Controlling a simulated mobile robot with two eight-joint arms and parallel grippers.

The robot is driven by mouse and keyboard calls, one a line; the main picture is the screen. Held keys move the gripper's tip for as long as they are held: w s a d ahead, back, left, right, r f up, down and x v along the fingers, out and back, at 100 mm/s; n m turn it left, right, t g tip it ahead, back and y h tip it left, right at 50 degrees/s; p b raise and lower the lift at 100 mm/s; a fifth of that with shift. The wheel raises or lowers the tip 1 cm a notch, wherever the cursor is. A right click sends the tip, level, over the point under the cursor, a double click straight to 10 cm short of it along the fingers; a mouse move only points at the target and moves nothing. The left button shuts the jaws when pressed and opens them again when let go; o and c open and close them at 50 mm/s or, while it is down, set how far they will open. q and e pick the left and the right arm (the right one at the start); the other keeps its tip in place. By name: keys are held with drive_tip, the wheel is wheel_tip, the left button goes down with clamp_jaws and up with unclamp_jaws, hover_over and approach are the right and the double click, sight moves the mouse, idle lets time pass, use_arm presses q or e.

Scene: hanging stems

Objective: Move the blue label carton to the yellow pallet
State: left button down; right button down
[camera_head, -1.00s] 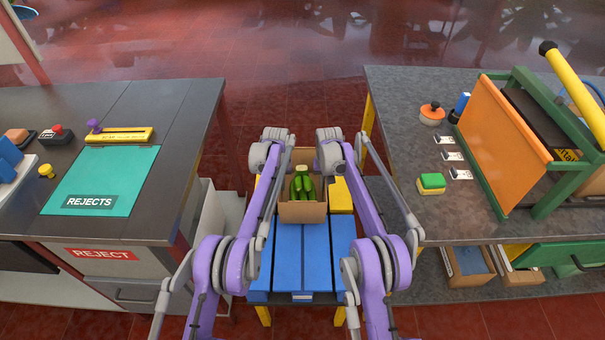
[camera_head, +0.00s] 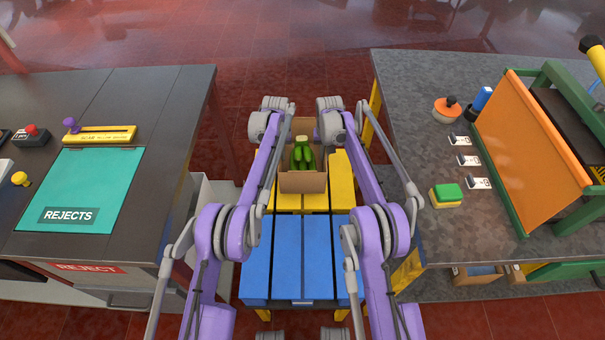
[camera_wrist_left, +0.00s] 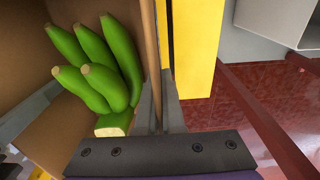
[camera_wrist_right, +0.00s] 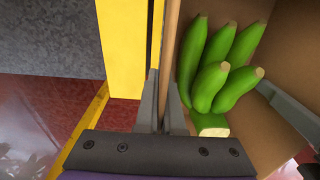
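An open brown carton (camera_head: 302,181) holding several green bananas (camera_head: 302,155) is between my two arms in the head view. No blue label shows on its visible sides. My left gripper (camera_wrist_left: 159,95) is shut on one side wall of the carton, and my right gripper (camera_wrist_right: 163,95) is shut on the opposite wall. The bananas also show in the left wrist view (camera_wrist_left: 98,62) and the right wrist view (camera_wrist_right: 222,65). The yellow pallet (camera_head: 316,201) shows beneath and around the carton. I cannot tell whether the carton touches it.
A blue slatted pallet (camera_head: 302,258) lies on the near side of the yellow one. A dark table with a green REJECTS mat (camera_head: 88,180) stands at left. A grey table (camera_head: 455,219) with a sponge (camera_head: 446,195) and an orange panel (camera_head: 530,150) stands at right, close to my right arm.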

use_arm(q)
drive_tip(key=shift+s+r, duration=0.1)
use_arm(e)
drive_tip(key=shift+s+r, duration=0.1)
